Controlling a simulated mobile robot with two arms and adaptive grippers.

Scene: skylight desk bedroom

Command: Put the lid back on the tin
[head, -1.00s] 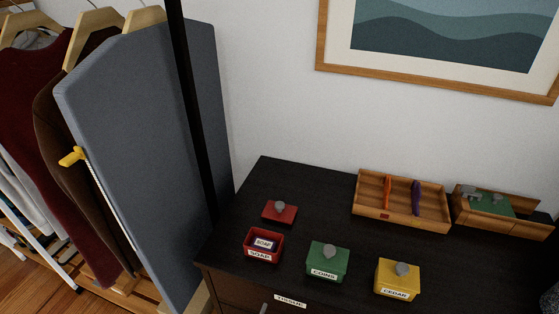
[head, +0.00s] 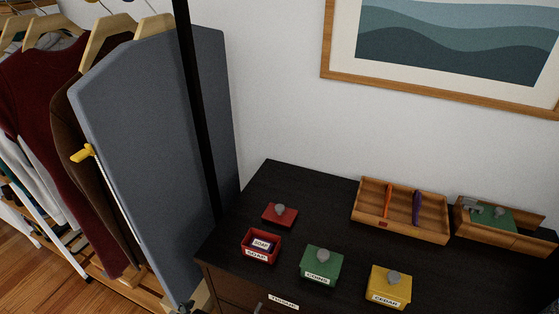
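The open red tin (head: 259,255) labelled SOAP stands near the left front of the dark dresser top, with a soap-labelled block (head: 262,244) inside it. A red lid (head: 280,219) with a round grey knob lies flat on the dresser just behind the tin, apart from it. A green tin (head: 320,270) with its lid on stands to the right. A yellow tin (head: 386,293) labelled CEDAR, also lidded, stands farther right. Neither of my grippers shows in the head view.
A wooden tray (head: 372,236) with orange and purple items lies at the back. A wooden box (head: 533,246) with a green piece is right of it. An ironing board (head: 150,150) and a clothes rack stand left. The dresser's back left (head: 300,185) is clear.

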